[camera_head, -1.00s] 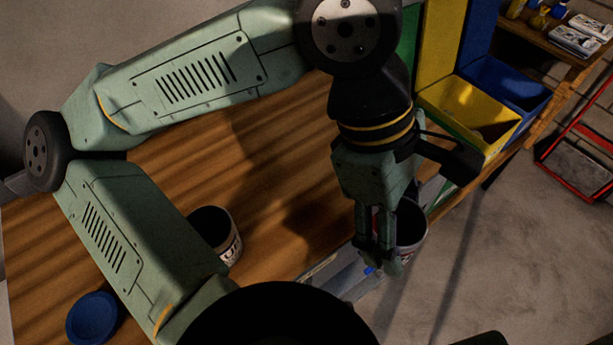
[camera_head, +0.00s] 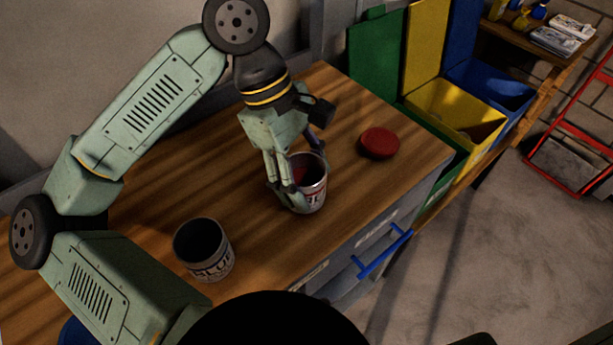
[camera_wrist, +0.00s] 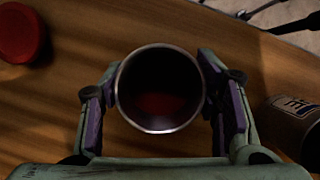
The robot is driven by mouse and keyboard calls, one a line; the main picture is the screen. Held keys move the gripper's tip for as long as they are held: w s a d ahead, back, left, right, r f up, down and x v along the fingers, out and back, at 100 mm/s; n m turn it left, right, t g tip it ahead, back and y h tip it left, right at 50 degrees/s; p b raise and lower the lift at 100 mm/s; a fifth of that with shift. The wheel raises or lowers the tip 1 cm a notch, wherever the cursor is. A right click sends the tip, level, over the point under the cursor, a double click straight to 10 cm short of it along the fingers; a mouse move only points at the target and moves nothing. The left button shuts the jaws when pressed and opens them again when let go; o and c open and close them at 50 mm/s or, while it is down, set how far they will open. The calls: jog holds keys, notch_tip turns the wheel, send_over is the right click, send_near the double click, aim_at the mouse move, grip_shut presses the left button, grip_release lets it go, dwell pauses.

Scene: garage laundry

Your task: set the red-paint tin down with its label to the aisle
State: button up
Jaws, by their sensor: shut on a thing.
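My gripper (camera_head: 290,180) is shut around the red-paint tin (camera_head: 314,190), with a finger on either side of it. The tin is open-topped, grey metal, and upright over the wooden bench near its front edge. Part of a label with red on it shows on the side facing the bench front and lower right; the fingers cover the rest. I cannot tell whether its base touches the bench. In the wrist view I look down into the tin (camera_wrist: 160,128), with dark red at the bottom and the fingers at left and right.
A tin labelled BLUE (camera_head: 206,252) stands open on the bench (camera_head: 150,215), left of my gripper. A red lid (camera_head: 379,143) lies to the right. Blue drawer handle (camera_head: 385,252) below the front edge; yellow bin (camera_head: 455,115) beyond the bench end. Floor (camera_head: 500,270) is clear.

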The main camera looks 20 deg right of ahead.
jog(key=shift+f, duration=0.4)
jog(key=o, duration=1.4)
jog(key=shift+r, duration=0.15)
jog(key=shift+r, duration=0.25)
jog(key=b+v, duration=0.1)
jog(key=v, duration=1)
jog(key=shift+r, duration=0.3)
